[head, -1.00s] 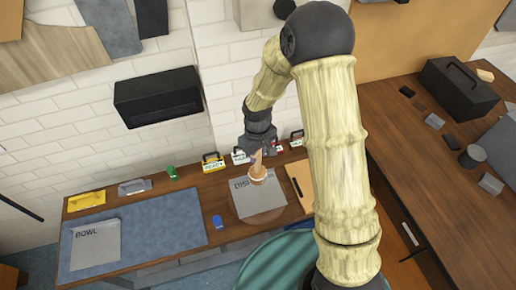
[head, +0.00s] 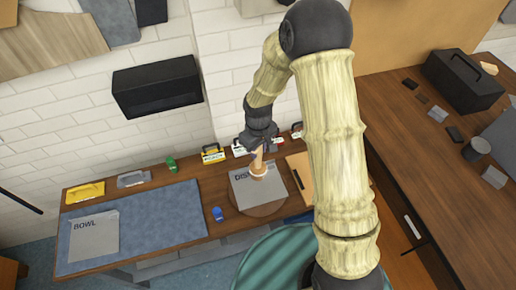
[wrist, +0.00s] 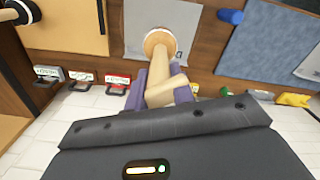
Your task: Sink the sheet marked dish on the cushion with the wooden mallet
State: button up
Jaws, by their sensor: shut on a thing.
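My gripper (head: 258,146) is shut on the wooden mallet (head: 258,166). In the wrist view the mallet (wrist: 161,45) points away from the purple-padded fingers (wrist: 162,90), its round pale face over the grey sheet. The sheet also shows in the wrist view (wrist: 190,18). The mallet head is at or just above the sheet; I cannot tell whether they touch.
A second sheet marked bowl (head: 95,238) lies on the blue mat (head: 160,222) at left. A blue object (head: 218,214) stands left of the cushion. Several small labelled boxes (head: 213,155) line the wall. A clipboard-like board (head: 300,175) lies to the right.

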aim_at(258, 165)
notch_tip(258, 165, down, 10)
jog(key=b, duration=0.7)
jog(key=shift+r, duration=0.2)
notch_tip(258, 165, up, 9)
jog(key=p, duration=0.6)
jog(key=shift+r+p, duration=0.2)
jog(key=shift+p, duration=0.2)
grip_shut()
jog(key=shift+f, duration=0.1)
jog(key=s+d+r, duration=0.2)
jog(key=s, duration=0.6)
jog(key=shift+s+d+b, duration=0.3)
jog(key=shift+s+b, duration=0.05)
jog(key=shift+b, duration=0.1)
